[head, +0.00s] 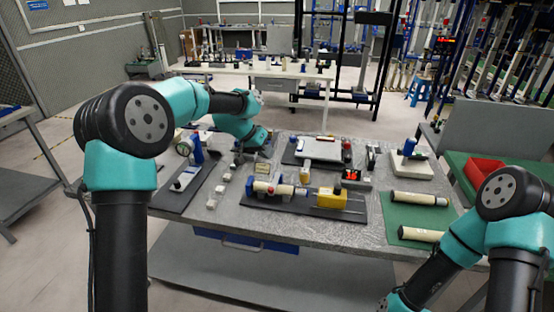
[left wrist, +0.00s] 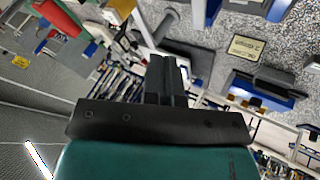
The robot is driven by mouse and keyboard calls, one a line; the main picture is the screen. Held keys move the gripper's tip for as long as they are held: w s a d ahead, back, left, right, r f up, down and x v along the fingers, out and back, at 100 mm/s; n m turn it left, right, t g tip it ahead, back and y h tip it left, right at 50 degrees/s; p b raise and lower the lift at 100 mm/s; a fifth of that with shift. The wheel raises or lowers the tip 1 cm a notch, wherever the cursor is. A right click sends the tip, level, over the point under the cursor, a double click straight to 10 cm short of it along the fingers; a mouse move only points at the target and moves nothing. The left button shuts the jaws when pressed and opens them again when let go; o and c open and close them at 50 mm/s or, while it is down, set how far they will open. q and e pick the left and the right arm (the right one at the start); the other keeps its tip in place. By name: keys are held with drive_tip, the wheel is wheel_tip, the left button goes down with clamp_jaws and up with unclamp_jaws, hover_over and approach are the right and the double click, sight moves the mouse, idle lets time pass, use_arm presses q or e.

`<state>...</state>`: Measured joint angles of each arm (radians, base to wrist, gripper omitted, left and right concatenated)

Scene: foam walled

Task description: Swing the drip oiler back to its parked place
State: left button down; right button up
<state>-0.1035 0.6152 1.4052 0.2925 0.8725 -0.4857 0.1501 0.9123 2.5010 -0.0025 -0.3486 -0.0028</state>
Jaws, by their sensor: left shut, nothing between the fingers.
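I cannot single out the drip oiler for certain. A small cup with a pale top and amber lower part (head: 304,173) stands at the back of a bench fixture with a cream cylinder (head: 265,187) and a yellow block (head: 325,197); it may be the oiler. My left gripper (left wrist: 168,62) is shut and empty in the left wrist view. In the head view it is mostly hidden below my teal left wrist, over the back left of the bench, apart from the fixture. My right arm is at the lower right; its gripper is out of the picture.
Cream tubes (head: 420,199) lie on a green mat (head: 393,215) at the right. A dark board with a gauge device (head: 185,178) lies at the left, with small white blocks (head: 222,190) beside it. A grey plate on a stand (head: 322,149) is at the back. The front bench strip is clear.

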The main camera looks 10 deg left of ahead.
use_arm(q)
drive_tip(key=x, duration=0.9)
drive_tip(key=shift+d+f, duration=0.15)
drive_tip(key=shift+f, duration=0.05)
drive_tip(key=shift+s+d+r, duration=0.1)
drive_tip(key=shift+s+d, duration=0.05)
drive_tip(key=shift+d, duration=0.45)
drive_tip(key=shift+s+d+r, duration=0.1)
drive_tip(key=shift+s+d, duration=0.1)
drive_tip(key=shift+d, duration=0.4)
drive_tip(key=shift+s+d, duration=0.15)
drive_tip(key=shift+d, duration=0.45)
drive_tip(key=shift+d, duration=0.1)
